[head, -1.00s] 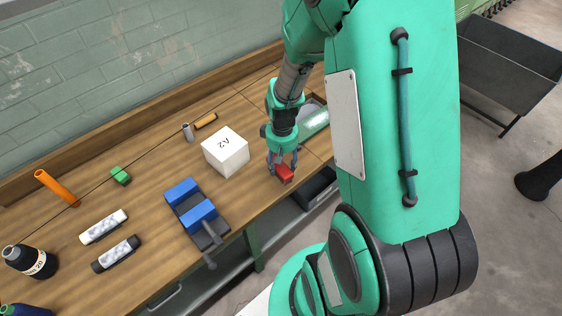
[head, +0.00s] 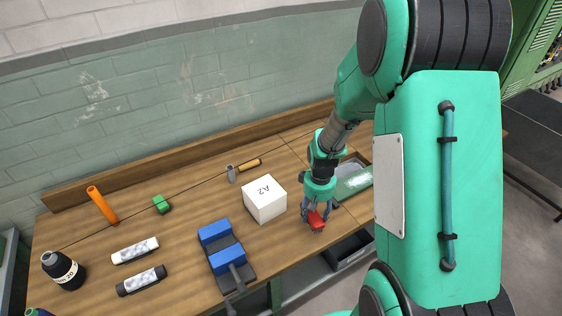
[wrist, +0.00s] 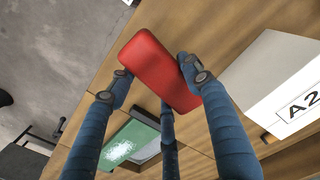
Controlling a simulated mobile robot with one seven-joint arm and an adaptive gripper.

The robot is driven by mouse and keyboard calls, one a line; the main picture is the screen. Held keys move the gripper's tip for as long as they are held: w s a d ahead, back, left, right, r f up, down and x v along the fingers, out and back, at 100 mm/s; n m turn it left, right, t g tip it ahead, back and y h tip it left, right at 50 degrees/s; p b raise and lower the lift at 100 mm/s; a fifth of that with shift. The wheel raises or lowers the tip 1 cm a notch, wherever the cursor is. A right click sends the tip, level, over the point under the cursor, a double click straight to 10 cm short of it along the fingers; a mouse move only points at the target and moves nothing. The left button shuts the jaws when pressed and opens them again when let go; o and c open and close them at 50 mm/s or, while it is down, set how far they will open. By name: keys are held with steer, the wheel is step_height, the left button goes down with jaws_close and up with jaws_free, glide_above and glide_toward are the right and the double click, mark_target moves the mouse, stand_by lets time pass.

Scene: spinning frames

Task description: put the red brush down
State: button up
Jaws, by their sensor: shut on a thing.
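The red brush (head: 316,221) is held in my gripper (head: 318,208) near the front edge of the wooden bench, to the right of the white A2 box. In the wrist view the red brush (wrist: 158,70) shows as a smooth red block. The fingers of my gripper (wrist: 155,85) are shut on it from both sides, with a third finger behind. The bench top shows below it; whether the brush touches the wood I cannot tell. Any bristles are hidden.
The white box (head: 265,199) stands just left of my gripper. A blue vise (head: 222,250) is further left. A tray with a green item (head: 354,184) lies to the right. Bare wood lies between box and front edge.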

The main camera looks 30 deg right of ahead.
steer(key=shift+w+d+f+m+p, duration=0.1)
steer(key=shift+w+d+m+p, duration=1)
steer(key=shift+w, duration=3.25)
steer(key=shift+w+d+f+n+p, duration=0.15)
steer(key=shift+w+p, duration=1.8)
steer(key=shift+w, duration=2.45)
steer(key=shift+w+d+f+m+p, duration=0.1)
steer(key=shift+w+d+m+p, duration=1)
steer(key=shift+w, duration=3.25)
steer(key=shift+a+n+p, duration=0.45)
steer(key=shift+n, duration=0.1)
steer(key=w+d, duration=0.1)
steer(key=w, duration=0.4)
steer(key=w+d+f+p, duration=0.1)
steer(key=w+d, duration=0.1)
steer(key=w, duration=0.3)
steer(key=w+d, duration=0.2)
steer(key=w, duration=0.3)
steer(key=shift+w+d+f, duration=0.1)
steer(key=shift+f, duration=0.1)
steer(key=shift+f+p, duration=0.5)
steer(key=shift+f, duration=1.25)
steer(key=shift+f, duration=0.2)
